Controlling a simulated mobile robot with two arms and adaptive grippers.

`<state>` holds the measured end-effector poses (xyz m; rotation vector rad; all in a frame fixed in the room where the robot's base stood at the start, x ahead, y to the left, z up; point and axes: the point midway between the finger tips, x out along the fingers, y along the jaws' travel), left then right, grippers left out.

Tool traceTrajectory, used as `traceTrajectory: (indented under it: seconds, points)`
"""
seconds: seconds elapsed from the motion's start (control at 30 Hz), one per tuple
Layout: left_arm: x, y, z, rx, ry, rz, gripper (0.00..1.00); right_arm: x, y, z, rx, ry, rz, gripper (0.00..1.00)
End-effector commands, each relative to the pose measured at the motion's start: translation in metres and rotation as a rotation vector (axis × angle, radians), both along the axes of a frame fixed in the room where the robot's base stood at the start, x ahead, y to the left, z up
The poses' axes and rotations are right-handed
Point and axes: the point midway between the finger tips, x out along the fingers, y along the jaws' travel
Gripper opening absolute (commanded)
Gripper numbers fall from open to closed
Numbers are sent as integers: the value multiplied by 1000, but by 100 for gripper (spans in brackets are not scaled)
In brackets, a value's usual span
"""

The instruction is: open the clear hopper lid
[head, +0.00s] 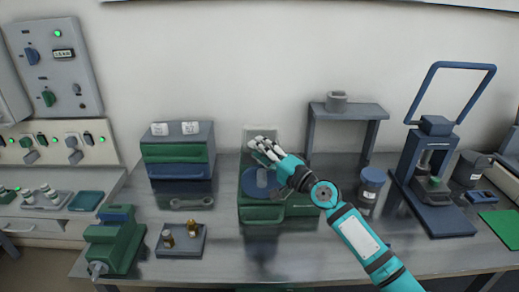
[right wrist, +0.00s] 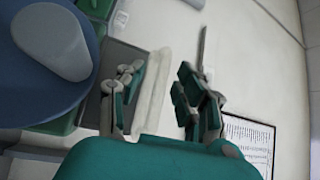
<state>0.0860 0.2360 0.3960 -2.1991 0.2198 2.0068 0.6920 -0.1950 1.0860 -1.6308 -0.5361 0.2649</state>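A green machine (head: 262,211) with a round blue part (head: 258,182) stands at the middle of the bench. A pale upright panel (head: 262,134) rises at its back; I cannot tell for sure whether this is the clear hopper lid. My right gripper (head: 263,148) is over the machine, in front of this panel, and hides part of it. In the right wrist view the fingers (right wrist: 158,92) are apart, with a pale slab (right wrist: 152,88) between them near the left finger. Contact is not clear. The blue part (right wrist: 45,95) with a grey oval piece is at left. My left gripper is out of view.
A drawer box (head: 178,153) and a wrench (head: 192,202) are to the left. A small grey stand (head: 348,110), a blue-lidded jar (head: 370,187) and a press with a raised frame (head: 433,180) are to the right. A tray (head: 182,241) and green vise (head: 115,243) are front left.

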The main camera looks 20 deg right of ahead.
Motion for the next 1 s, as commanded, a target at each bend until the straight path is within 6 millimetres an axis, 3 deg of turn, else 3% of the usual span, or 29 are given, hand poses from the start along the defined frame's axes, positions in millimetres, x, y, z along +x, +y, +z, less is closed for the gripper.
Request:
traceTrajectory:
  seconds: [0.3, 0.6, 1.0]
  points:
    - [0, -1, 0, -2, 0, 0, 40, 2, 1, 0, 0, 0, 0, 35]
    - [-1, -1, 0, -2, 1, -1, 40, 2, 1, 0, 0, 1, 0, 0]
    - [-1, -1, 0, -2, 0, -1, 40, 2, 1, -1, -3, 3, 0, 0]
